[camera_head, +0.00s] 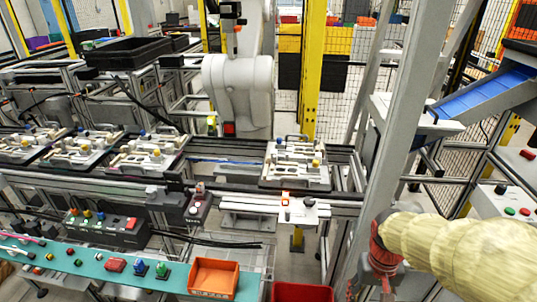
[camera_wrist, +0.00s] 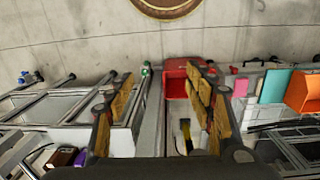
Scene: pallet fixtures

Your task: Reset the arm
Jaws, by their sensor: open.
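My arm (camera_head: 450,250), in a pale yellow cover, reaches in from the right edge of the head view. It ends in a red and grey wrist part (camera_head: 380,250) near the foot of a grey post. The gripper's fingers cannot be made out clearly there. In the wrist view my gripper (camera_wrist: 160,80) has its two yellow-padded fingers spread apart, with nothing between them. Beyond the fingers lie the concrete floor and a red bin (camera_wrist: 176,84), apart from the fingers.
A conveyor carries several pallet fixtures, one (camera_head: 297,165) standing alone at the right. A teal table (camera_head: 75,262) holds small parts and an orange bin (camera_head: 213,278). A red bin (camera_head: 302,292) stands beside it. A grey post (camera_head: 398,120) rises close to my arm.

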